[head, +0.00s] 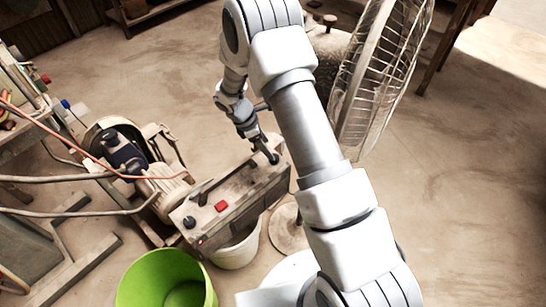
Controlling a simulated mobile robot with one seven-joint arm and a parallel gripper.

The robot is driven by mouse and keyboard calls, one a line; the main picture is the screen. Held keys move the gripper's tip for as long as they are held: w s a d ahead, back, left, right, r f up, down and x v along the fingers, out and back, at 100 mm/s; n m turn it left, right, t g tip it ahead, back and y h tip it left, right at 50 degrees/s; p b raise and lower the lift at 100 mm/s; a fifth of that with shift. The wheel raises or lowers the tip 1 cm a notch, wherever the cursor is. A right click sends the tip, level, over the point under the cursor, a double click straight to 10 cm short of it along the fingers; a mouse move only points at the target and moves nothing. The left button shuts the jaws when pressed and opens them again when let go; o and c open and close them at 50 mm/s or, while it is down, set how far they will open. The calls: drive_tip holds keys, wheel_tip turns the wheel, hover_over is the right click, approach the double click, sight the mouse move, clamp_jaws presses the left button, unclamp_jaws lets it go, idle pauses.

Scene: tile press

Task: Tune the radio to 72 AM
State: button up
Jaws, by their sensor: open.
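The radio (240,209) appears to be the worn, box-shaped unit left of my arm in the head view. Its top carries a dark bar or handle (218,181), a red button (221,206) and a dark knob (190,222) at the near left end. My gripper (270,157) points down at the far right end of its top, with its tips at or just above a dark round part there. I cannot tell whether they touch it. The fingers are small and partly merge with that part. I see no readable dial or number.
A large metal fan (378,75) stands right of my arm. A motor-like machine (125,155) with loose cables is left of the radio. A white bucket (237,254) and a green bucket (150,283) stand in front. The floor at right is clear.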

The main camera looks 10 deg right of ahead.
sight(275, 157)
drive_tip(key=b+x, duration=0.1)
drive_tip(key=x, duration=0.5)
drive_tip(key=shift+d+f, duration=0.1)
drive_tip(key=shift+f, duration=0.05)
drive_tip(key=shift+c, duration=0.2)
clamp_jaws()
